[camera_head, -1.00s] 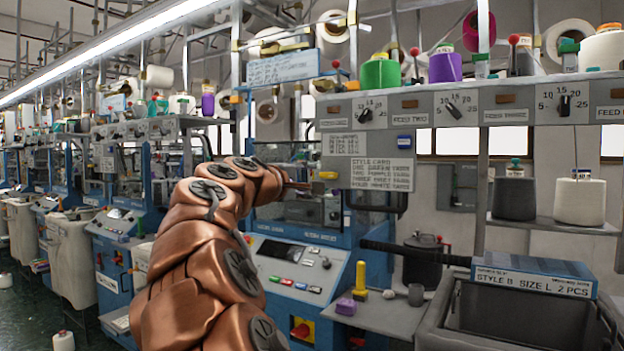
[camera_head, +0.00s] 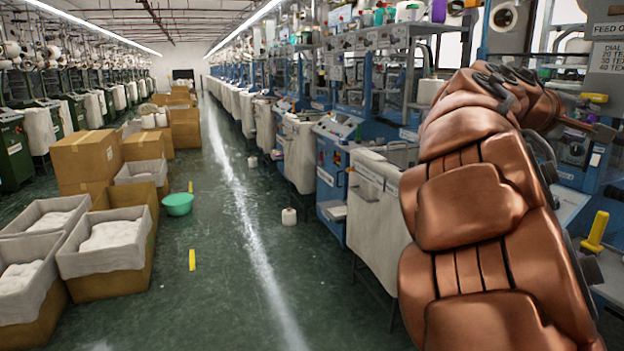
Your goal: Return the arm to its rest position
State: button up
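My copper-coloured arm (camera_head: 470,200) fills the right of the head view. It rises from the bottom edge, bends at the top and points away to the right. My gripper (camera_head: 590,128) shows only as a small dark part past the last copper link, in front of the knitting machine at the right edge. Its fingers are too small and too covered to tell whether they are open or shut. I see nothing clearly held in it.
Knitting machines (camera_head: 345,150) line the right side, close to my arm. A yellow-handled thing (camera_head: 594,232) stands at the lower right. Cardboard boxes (camera_head: 88,160), white-filled bins (camera_head: 108,255) and a green basin (camera_head: 177,204) stand left.

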jog(key=s+a+f+m+g+y+p, duration=0.1)
jog(key=s+a+f+y+p, duration=0.2)
jog(key=f, duration=0.4)
jog(key=s+a+f+m+y, duration=0.1)
jog(key=s+a+f+y, duration=0.2)
jog(key=s+a+f, duration=0.35)
jog(key=s+a+f+g+y+p, duration=0.1)
jog(key=s+a+f+y+p, duration=0.2)
jog(key=f, duration=0.5)
jog(key=s+a+f+g+y+p, duration=0.1)
jog(key=s+a+f+g+y, duration=0.1)
jog(key=s+a+f, duration=0.4)
jog(key=s+a+f+g+y+p, duration=0.1)
jog(key=s+a+f+y, duration=0.3)
jog(key=s+a, duration=0.8)
notch_tip(320, 180, down, 2)
jog(key=shift+a+g, duration=0.5)
jog(key=shift+a, duration=0.35)
